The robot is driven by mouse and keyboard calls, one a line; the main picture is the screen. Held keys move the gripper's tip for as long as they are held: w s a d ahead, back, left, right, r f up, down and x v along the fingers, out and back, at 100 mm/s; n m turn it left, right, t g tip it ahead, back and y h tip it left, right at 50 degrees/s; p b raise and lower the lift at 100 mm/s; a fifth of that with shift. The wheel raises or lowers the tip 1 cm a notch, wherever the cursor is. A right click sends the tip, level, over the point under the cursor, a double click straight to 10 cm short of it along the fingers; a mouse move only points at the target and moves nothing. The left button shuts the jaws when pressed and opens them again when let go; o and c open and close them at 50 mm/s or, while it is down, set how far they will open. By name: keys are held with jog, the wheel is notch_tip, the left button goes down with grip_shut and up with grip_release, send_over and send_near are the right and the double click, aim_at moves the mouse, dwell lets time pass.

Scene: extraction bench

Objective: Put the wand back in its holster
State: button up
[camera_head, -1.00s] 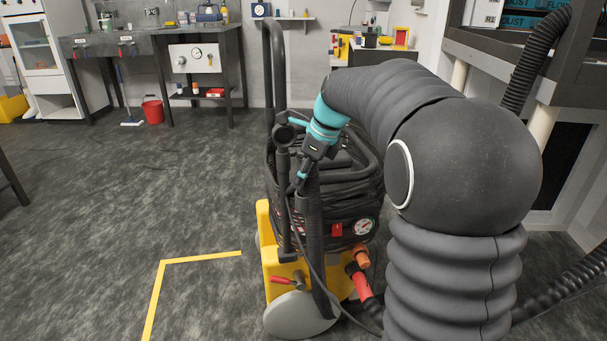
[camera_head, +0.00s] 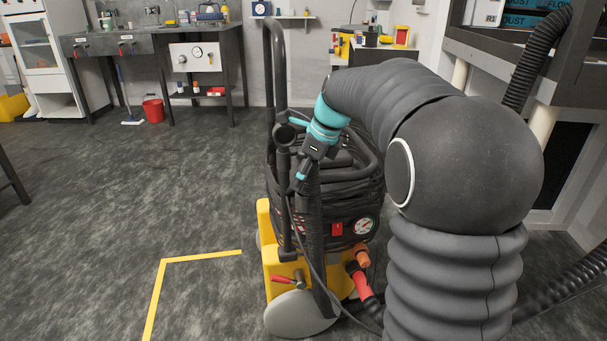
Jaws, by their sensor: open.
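The machine with the yellow base (camera_head: 276,262) and a coiled black hose stands upright in the middle of the head view. My gripper (camera_head: 301,182), below my teal wrist, points down at the machine's near side. It is open; its fingers are small and dark against the black parts. A long black tube (camera_head: 318,240), perhaps the wand or its holster, runs from just below the fingers down towards the grey wheel. I cannot tell wand from holster here, nor whether the fingers touch either. A round black end (camera_head: 284,134) shows beside my wrist, left of it.
My arm covers the right side of the view. Open floor with a yellow line (camera_head: 200,257) lies to the left. A red bucket (camera_head: 153,110) stands by the back bench.

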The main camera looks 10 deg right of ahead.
jog(key=v, duration=0.8)
jog(key=shift+s+d, duration=0.1)
jog(key=shift+s, duration=0.05)
jog(key=s+f+n+t+h, duration=0.1)
jog(key=s+f+n, duration=0.2)
jog(key=s+n, duration=0.5)
jog(key=s+a+f+n+t+h, duration=0.1)
jog(key=s+f+n, duration=0.3)
jog(key=s+n, duration=0.4)
jog(key=s+a+f+n+t+h, duration=0.1)
jog(key=s+f+n, duration=0.3)
jog(key=s+n, duration=0.4)
jog(key=s, duration=0.5)
jog(key=shift+n, duration=0.3)
jog(key=shift+a, duration=0.1)
